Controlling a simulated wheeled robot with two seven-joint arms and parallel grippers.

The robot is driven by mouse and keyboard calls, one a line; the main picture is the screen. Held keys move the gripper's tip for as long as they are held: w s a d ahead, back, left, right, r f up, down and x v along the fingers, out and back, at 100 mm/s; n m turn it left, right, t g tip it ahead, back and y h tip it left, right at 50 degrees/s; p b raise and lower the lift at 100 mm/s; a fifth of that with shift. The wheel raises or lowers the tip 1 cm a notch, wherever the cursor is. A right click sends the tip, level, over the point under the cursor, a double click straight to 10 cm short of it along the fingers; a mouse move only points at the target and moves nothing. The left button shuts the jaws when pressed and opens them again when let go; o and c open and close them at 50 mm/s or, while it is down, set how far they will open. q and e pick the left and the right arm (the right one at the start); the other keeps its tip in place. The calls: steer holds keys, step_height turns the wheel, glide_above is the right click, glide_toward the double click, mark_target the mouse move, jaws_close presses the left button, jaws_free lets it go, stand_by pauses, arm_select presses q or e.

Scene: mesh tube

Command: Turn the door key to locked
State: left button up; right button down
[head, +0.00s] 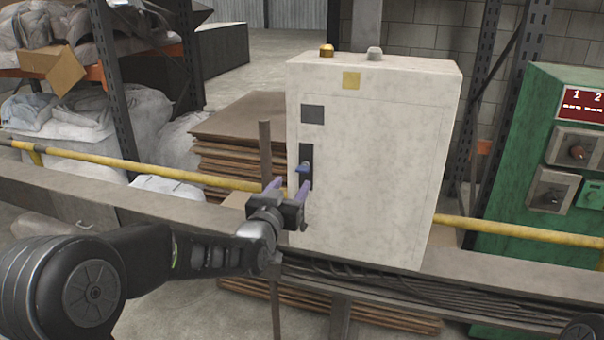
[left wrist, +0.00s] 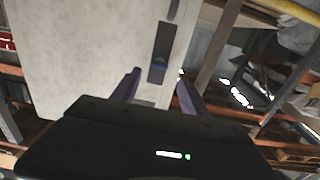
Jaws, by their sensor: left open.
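A pale, worn metal cabinet (head: 375,150) stands on a beam in the middle of the head view. On its left front edge is a dark lock plate (head: 306,154) with a blue key (head: 302,169) at its lower part. My left gripper (head: 289,186), with purple fingers, is open just in front of and below the key. In the left wrist view the dark plate (left wrist: 161,48) and the blue key (left wrist: 158,66) show between and just beyond the open, empty fingers (left wrist: 159,78). I cannot tell the key's exact angle. My right gripper is not in view.
A yellow rail (head: 130,166) runs behind the cabinet above a grey beam (head: 140,205). A thin brown post (head: 265,150) stands close left of the cabinet. Stacked brown sheets (head: 240,130) are behind it. A green control box (head: 510,150) stands at the right.

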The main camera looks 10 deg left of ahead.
mark_target(301, 172)
arm_select(q)
steer(key=w, duration=0.2)
steer(key=w+p, duration=0.1)
steer(key=w, duration=0.4)
steer(key=shift+w+d, duration=0.25)
steer(key=shift+w, duration=0.1)
jaws_close()
